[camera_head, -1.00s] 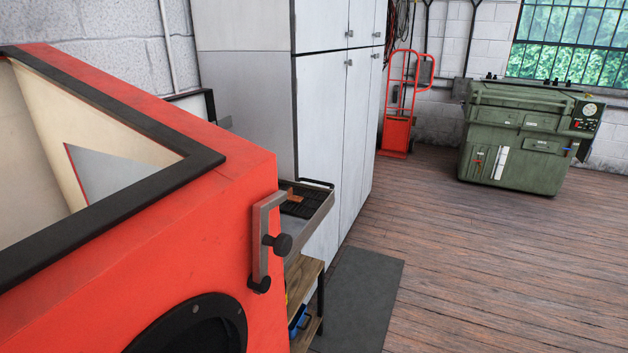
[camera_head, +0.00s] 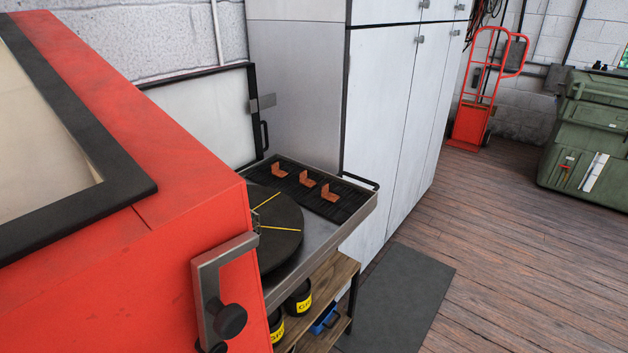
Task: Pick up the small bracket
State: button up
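Three copper-brown L-shaped brackets stand in a row on a black ribbed mat (camera_head: 349,203) on the metal workbench: a left bracket (camera_head: 279,170), a middle bracket (camera_head: 307,180) and a right bracket (camera_head: 330,194). They look close in size from here, and I cannot tell which is the small one. They stand apart from one another. My gripper is not in view.
A red cabinet (camera_head: 150,275) with a protruding handle (camera_head: 207,285) fills the left foreground, hiding part of the bench. A black round plate (camera_head: 283,235) with yellow lines lies beside the mat. Grey lockers (camera_head: 385,130) stand behind. Floor at right is clear around a grey mat (camera_head: 400,290).

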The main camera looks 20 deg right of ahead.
aim_at(304, 179)
jog(key=l+u, duration=0.1)
jog(key=u, duration=0.5)
jog(key=i+l+u, duration=0.15)
jog(key=l+u, duration=0.3)
jog(key=l, duration=0.2)
jog(key=l+u, duration=0.45)
jog(key=l, duration=0.2)
